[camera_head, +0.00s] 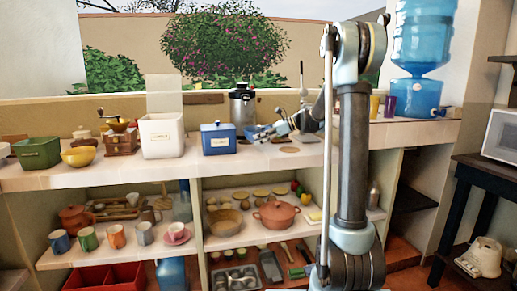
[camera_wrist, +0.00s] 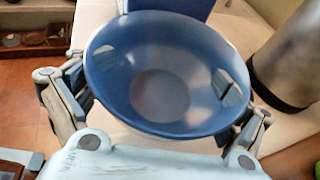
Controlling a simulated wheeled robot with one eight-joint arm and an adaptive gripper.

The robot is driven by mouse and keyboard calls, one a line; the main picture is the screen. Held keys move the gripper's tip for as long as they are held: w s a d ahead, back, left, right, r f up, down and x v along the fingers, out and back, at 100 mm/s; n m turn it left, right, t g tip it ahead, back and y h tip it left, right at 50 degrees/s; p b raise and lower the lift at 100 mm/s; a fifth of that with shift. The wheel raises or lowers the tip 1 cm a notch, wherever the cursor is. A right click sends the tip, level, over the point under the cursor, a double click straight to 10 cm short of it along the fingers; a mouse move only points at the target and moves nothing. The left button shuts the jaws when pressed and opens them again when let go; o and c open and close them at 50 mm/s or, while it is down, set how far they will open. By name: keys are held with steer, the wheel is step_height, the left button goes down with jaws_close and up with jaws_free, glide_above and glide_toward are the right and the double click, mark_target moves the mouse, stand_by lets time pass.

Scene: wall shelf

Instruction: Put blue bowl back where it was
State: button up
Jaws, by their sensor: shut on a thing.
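The blue bowl (camera_wrist: 155,85) fills the middle of the wrist view, its open side facing the camera and its inside looking empty. My gripper (camera_head: 266,132) is shut on it, with finger links on the left and right sides of the bowl. In the head view my gripper is over the counter, just right of a blue lidded box (camera_head: 218,139). The bowl is small and hard to make out there. I cannot tell whether its base touches the counter.
The blue box also shows behind the bowl in the wrist view (camera_wrist: 180,6), and a metal cylinder (camera_wrist: 285,65) is close at right. Shelves below hold crockery.

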mark_target(258, 151)
steer(key=shift+f, duration=2)
steer(key=shift+s+d+f, duration=0.1)
steer(key=shift+s+f, duration=0.05)
steer(key=shift+f, duration=0.45)
steer(key=o, duration=1.1)
steer(key=shift+s, duration=0.1)
steer(key=shift+c, duration=0.2)
steer(key=shift+r, duration=0.1)
